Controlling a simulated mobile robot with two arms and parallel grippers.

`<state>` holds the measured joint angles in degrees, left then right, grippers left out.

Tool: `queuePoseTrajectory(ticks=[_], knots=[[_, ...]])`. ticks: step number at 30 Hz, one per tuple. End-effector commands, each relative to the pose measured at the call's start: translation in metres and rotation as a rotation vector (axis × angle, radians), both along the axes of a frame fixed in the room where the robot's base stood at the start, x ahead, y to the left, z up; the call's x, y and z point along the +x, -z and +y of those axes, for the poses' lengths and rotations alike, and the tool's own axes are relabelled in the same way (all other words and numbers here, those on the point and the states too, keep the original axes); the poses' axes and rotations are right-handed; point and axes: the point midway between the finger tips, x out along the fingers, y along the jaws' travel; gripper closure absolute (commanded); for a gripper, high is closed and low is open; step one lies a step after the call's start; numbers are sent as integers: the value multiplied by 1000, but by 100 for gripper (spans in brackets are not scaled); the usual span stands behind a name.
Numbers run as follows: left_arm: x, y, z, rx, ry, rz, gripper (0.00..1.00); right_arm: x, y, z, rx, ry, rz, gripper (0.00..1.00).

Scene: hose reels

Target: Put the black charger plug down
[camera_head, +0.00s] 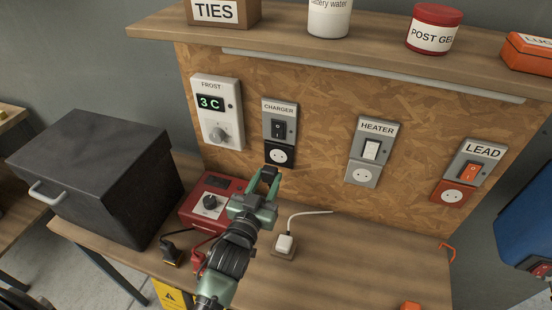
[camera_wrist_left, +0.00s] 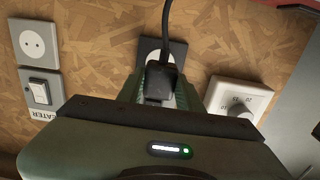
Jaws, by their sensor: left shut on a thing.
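My left gripper (camera_head: 268,175) is in front of the board, just below the charger socket (camera_head: 279,155), whose pale face shows uncovered in the head view. In the left wrist view the gripper (camera_wrist_left: 160,95) is shut on the black charger plug (camera_wrist_left: 158,82), with its black cord running toward the top of that picture. The dark socket plate (camera_wrist_left: 150,47) shows behind the plug there. My right gripper is in neither view.
A red charger box (camera_head: 208,203) and a dark lidded box (camera_head: 95,175) stand left on the bench. Heater (camera_head: 361,173) and lead (camera_head: 452,195) sockets are uncovered. Bare bench (camera_head: 360,265) lies to the right.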

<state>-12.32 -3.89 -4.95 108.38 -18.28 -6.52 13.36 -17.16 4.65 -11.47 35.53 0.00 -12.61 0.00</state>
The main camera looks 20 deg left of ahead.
Motion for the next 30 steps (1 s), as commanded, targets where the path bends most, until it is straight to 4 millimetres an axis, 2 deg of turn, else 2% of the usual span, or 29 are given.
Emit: queuePoseTrajectory(ticks=[17,20,23,26,30], knots=[[-2,0,0,0,0,-1,100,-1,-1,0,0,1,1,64],[-2,-4,-5,4,18,-4,100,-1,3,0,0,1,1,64],[-5,-16,-23,7,79,-8,100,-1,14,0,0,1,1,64],[-18,-32,-57,12,189,-10,100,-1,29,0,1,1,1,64],[-58,-44,-116,10,389,-5,100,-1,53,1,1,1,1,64]])
